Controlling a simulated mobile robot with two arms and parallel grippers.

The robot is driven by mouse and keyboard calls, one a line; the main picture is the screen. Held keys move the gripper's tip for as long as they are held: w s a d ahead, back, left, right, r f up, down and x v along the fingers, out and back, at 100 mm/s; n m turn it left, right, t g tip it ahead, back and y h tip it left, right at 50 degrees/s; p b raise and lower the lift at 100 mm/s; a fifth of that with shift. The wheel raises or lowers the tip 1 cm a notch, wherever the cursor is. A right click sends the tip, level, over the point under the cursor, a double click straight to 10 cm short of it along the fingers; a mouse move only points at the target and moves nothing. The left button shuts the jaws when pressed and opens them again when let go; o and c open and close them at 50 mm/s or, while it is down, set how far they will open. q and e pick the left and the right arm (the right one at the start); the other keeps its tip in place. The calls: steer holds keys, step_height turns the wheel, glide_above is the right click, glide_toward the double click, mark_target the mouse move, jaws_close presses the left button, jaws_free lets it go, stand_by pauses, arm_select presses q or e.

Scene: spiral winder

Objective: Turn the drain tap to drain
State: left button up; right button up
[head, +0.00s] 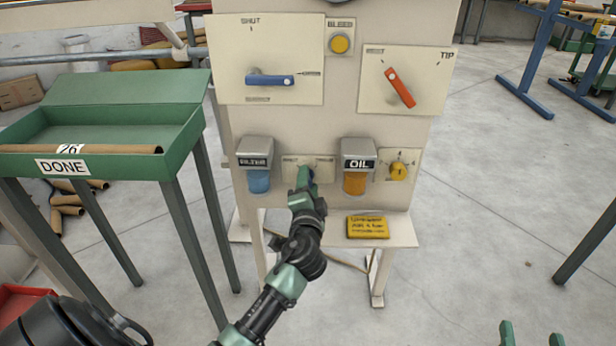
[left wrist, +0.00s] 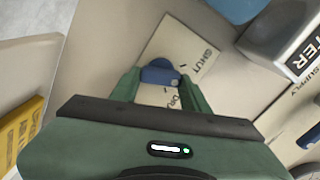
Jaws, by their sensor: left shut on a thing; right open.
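The drain tap is a small blue knob (left wrist: 160,74) on a cream plate (left wrist: 183,47) marked SHUT at one end; the other word is partly covered. In the head view this plate (head: 288,163) sits low on the panel between the FILTER and OIL units. My left gripper (head: 305,176) reaches up to it, shut on the blue knob, and hides most of it. In the left wrist view the two green fingers (left wrist: 160,84) stand on either side of the knob. Its exact pointing is hard to tell. My right gripper (head: 530,335) is open and empty at the bottom right.
The blue filter bowl (head: 259,181) and amber oil bowl (head: 354,183) flank the tap closely. Above are a blue lever (head: 270,80) and a red lever (head: 400,87). A yellow booklet (head: 367,227) lies below. A green DONE tray (head: 190,122) stands left.

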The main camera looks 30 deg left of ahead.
steer(key=s+d+f+g+h+p, duration=0.25)
steer(key=s+f+g, duration=0.4)
steer(key=f, duration=0.35)
steer(key=s+d+f+g+h+p, duration=0.1)
steer(key=s+d+f+g+p, duration=0.15)
steer(key=s, duration=0.25)
steer(key=s+d+f+g+p, duration=0.1)
steer(key=s+d+g+p, duration=0.1)
steer(key=s+g, duration=0.3)
arm_select(q)
steer(key=shift+f+m+p, duration=0.2)
steer(key=shift+m+p, duration=0.1)
steer(key=shift+m, duration=3.15)
steer(key=shift+f+m+p, duration=0.2)
steer(key=shift+m+p, duration=0.1)
steer(key=shift+m, duration=3.15)
arm_select(e)
steer(key=s+x, duration=0.1)
steer(key=x, duration=0.5)
steer(key=shift+w+a+f+m+t, duration=0.25)
steer(key=shift+f+m+t, duration=0.05)
steer(key=shift+f, duration=0.05)
arm_select(q)
steer(key=o, duration=1.4)
steer(key=shift+c, duration=0.2)
steer(key=shift+r, duration=0.1)
